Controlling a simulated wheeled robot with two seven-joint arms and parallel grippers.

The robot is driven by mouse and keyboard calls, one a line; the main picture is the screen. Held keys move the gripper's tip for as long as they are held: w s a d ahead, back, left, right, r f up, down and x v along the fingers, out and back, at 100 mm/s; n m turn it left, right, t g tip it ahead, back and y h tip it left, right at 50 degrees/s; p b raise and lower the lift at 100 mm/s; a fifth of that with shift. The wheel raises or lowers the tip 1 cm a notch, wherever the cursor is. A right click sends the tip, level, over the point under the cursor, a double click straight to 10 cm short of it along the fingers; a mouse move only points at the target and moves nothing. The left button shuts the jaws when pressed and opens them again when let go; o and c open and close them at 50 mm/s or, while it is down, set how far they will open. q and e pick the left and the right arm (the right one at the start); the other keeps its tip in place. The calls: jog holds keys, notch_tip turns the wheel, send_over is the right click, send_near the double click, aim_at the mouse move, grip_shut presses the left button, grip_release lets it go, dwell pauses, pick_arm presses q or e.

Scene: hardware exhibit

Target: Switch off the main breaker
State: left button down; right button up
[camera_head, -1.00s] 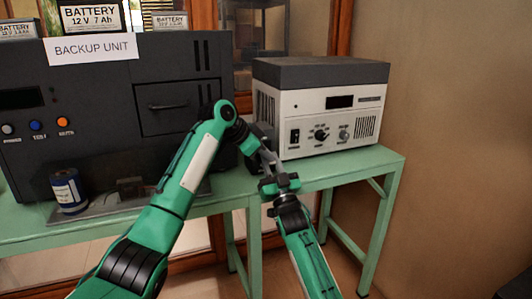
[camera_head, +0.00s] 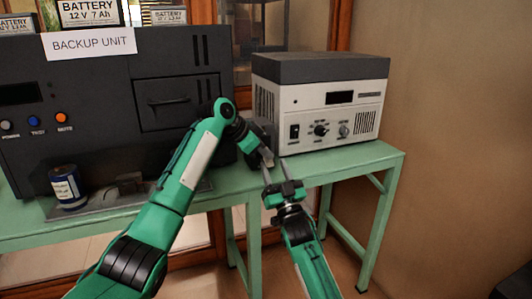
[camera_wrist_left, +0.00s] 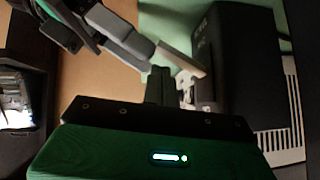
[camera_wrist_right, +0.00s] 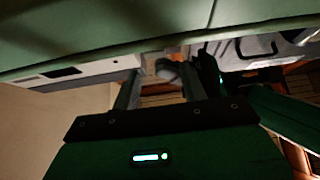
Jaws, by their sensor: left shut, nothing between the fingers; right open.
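I cannot clearly pick out the main breaker. The dark backup unit (camera_head: 110,118) stands at the left on the green table. The white and grey device (camera_head: 368,95) with a black switch (camera_head: 294,132) and knobs stands to its right. My left gripper (camera_head: 268,160) is shut and empty near the gap between the two units. In the left wrist view its fingers (camera_wrist_left: 160,82) are beside a pale bar (camera_wrist_left: 182,58) that I cannot identify. My right gripper (camera_head: 275,165) is open, pointing up at the table's front edge. Its parted fingers (camera_wrist_right: 160,90) show in the right wrist view.
A blue can (camera_head: 66,188) stands on a grey tray (camera_head: 100,205) in front of the backup unit. Batteries (camera_head: 88,12) sit on top of it. A wall closes the right side.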

pick_arm(q)
jog(key=shift+r, duration=0.1)
pick_arm(e)
jog(key=s+d+f+g, duration=0.1)
jog(key=s+f, duration=0.5)
jog(key=s, duration=0.4)
jog(key=s+d+f+g, duration=0.1)
jog(key=s+d+f, duration=0.1)
jog(key=s+f, duration=0.65)
pick_arm(q)
jog(key=shift+s, duration=0.1)
pick_arm(e)
jog(key=s+d+r+m+g, duration=0.1)
jog(key=s+r, duration=0.2)
jog(key=s, duration=1.8)
pick_arm(q)
jog(key=shift+d+p, duration=0.1)
jog(key=shift+p, duration=1)
pick_arm(e)
jog(key=s+a+f+g, duration=0.1)
jog(key=s+f+g, duration=0.1)
jog(key=f, duration=0.3)
jog(key=s+a+f+g+h, duration=0.1)
jog(key=f+g, duration=0.3)
jog(key=f, duration=0.1)
jog(key=shift+s+a, duration=0.3)
jog(key=shift+s, duration=0.05)
